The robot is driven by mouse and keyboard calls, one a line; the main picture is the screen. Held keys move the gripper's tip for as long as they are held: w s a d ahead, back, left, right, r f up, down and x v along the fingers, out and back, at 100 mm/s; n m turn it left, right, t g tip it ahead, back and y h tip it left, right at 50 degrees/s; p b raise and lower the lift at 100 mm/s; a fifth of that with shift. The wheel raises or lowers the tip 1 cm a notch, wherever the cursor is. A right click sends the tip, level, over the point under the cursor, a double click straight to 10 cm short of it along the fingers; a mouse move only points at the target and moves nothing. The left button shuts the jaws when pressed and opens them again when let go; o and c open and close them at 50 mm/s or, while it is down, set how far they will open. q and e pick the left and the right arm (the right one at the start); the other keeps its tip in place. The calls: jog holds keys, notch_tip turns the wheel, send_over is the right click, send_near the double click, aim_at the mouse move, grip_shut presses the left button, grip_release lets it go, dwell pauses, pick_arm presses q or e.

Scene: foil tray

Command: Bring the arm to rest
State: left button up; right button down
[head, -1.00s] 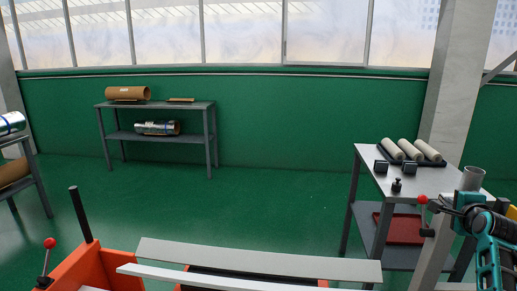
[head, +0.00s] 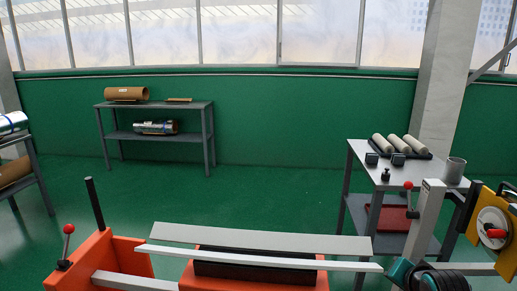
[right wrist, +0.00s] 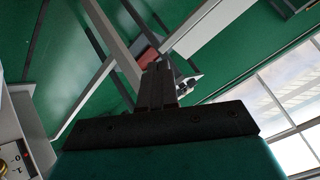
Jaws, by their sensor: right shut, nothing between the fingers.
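In the right wrist view my right gripper (right wrist: 158,85) is shut, its two dark fingers together with nothing between them. Beyond its tips are a red patch and grey beams, seen at a steep tilt. In the head view a teal and black part of my right arm shows at the bottom right, beside the orange machine; its fingertips cannot be made out there. My left gripper is in neither view.
An orange machine (head: 105,257) with long pale bars (head: 260,238) stands in front. A grey table (head: 428,176) with pale rollers (head: 397,146) and a metal cup (head: 455,170) is at right. A yellow panel (head: 508,258) stands at the right edge.

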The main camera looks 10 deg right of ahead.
jog(key=s+a+f+n+g+y, duration=0.25)
jog(key=s+a+n, duration=0.35)
jog(key=s+a, duration=0.5)
jog(key=s+a+f+n+g+y, duration=0.1)
jog(key=s+a+f+n+g, duration=0.15)
jog(key=s+a+n, duration=0.7)
jog(key=w+a+f+m+t+y, duration=0.1)
jog(key=w+a+f+m+t, duration=0.1)
jog(key=w+f+t, duration=0.2)
jog(key=shift+a+f+t, duration=0.25)
jog(key=shift+f+t, duration=0.95)
jog(key=shift+f, duration=1.1)
